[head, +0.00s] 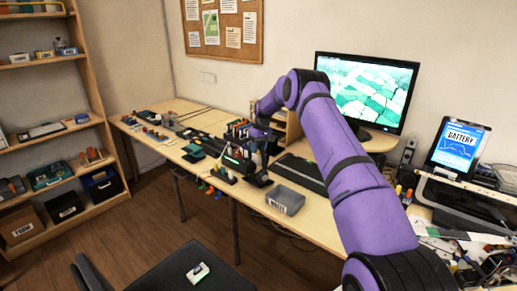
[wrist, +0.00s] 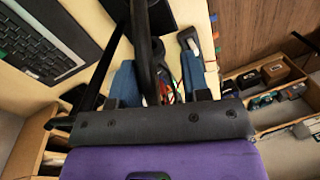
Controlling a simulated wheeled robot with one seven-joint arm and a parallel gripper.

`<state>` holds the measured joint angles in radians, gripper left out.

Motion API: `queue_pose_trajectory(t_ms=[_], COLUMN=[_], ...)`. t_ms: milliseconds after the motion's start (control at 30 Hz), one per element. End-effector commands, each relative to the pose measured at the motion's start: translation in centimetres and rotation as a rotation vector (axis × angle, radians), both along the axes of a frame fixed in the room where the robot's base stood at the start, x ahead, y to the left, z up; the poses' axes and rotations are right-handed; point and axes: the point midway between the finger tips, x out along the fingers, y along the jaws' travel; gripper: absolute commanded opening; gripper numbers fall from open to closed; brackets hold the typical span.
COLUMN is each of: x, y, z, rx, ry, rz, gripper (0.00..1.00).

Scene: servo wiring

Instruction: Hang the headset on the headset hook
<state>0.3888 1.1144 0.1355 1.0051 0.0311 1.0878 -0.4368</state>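My gripper (wrist: 160,78) has its two blue fingers well apart in the wrist view. A black curved band (wrist: 143,45), which looks like part of the headset, runs between them, closer to the left finger. A gap with coloured wires shows between the band and the right finger, so the band is not clamped. In the head view my purple arm reaches over the desk, and its end is partly hidden among dark items. A dark shape (head: 258,180) near the desk's front edge may be the headset. I cannot pick out the headset hook with certainty.
A grey bin (head: 285,201) sits at the desk's front edge. A keyboard (head: 303,172) and a monitor (head: 367,92) are to its right and behind. A tablet (head: 458,146) stands far right. A shelf (head: 50,110) is at the left; a dark chair (head: 190,270) is in front.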

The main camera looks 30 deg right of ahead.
Motion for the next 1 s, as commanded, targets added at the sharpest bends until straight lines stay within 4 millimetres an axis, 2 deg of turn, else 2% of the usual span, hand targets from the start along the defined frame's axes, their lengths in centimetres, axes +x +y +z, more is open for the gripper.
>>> queue_pose_trajectory(t_ms=[233, 367, 800, 1000], x=[0.0, 0.0, 0.1, 0.1], y=[0.0, -0.2, -1.4, -1.7], z=[-0.1, 0.8, 8.3, 10.3], rx=[0.0, 0.0, -0.001, 0.0], ry=[0.001, 0.0, -0.002, -0.001], rz=[0.0, 0.0, 0.0, 0.0], gripper=[0.44, 0.44, 0.44, 0.44])
